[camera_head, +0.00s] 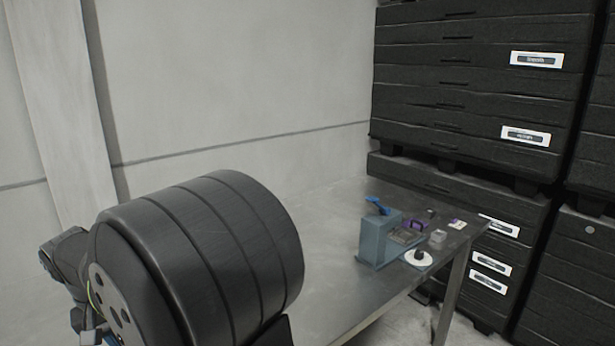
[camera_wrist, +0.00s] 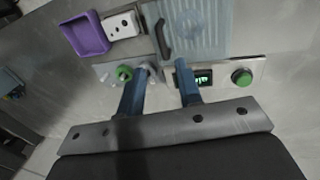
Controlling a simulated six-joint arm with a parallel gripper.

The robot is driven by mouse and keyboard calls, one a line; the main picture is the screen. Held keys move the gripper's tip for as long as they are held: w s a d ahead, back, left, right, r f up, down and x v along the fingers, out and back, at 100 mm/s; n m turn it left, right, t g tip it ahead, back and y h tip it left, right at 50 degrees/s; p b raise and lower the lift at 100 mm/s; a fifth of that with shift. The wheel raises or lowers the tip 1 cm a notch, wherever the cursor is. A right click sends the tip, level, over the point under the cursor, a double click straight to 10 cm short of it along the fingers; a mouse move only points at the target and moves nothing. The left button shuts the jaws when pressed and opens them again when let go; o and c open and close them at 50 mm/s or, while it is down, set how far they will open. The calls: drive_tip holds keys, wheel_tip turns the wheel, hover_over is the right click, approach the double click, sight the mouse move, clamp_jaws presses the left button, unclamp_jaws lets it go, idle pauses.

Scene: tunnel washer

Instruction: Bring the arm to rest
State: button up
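My gripper (camera_wrist: 162,70) shows in the wrist view with its two blue fingers apart. I see nothing held between them. The fingers hang over a machine with a translucent lid (camera_wrist: 203,25) and a dark handle (camera_wrist: 162,40). The left fingertip appears beside a green knob (camera_wrist: 124,73), and the right one beside a small green-lit display (camera_wrist: 203,78). I cannot tell whether either finger touches the panel. In the head view, a large black part of my arm fills the lower left, and my gripper cannot be made out.
A green button (camera_wrist: 241,77), a purple tray (camera_wrist: 84,36) and a white socket-like plate (camera_wrist: 122,25) are near the gripper. In the head view, a metal table (camera_head: 335,215) bears a grey-blue box (camera_head: 377,238) and small items. Black stacked crates (camera_head: 470,75) stand behind, right.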

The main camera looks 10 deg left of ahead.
drive_tip(key=f, duration=0.4)
drive_tip(key=w+d+f, duration=0.1)
drive_tip(key=f, duration=0.1)
drive_tip(key=shift+f, duration=0.3)
drive_tip(key=shift+r, duration=0.1)
wheel_tip(320, 180, up, 17)
drive_tip(key=s+a, duration=0.2)
drive_tip(key=f, duration=0.5)
drive_tip(key=w+d+f, duration=0.1)
drive_tip(key=f, duration=0.5)
drive_tip(key=w+d+f, duration=0.1)
drive_tip(key=f, duration=0.5)
drive_tip(key=shift+f, duration=0.2)
drive_tip(key=s+a, duration=0.9)
drive_tip(key=shift+s+a+r, duration=0.1)
drive_tip(key=shift+s+a, duration=0.15)
drive_tip(key=shift+s, duration=0.05)
wheel_tip(320, 180, up, 17)
drive_tip(key=s+a+n, duration=0.1)
drive_tip(key=s+a, duration=0.1)
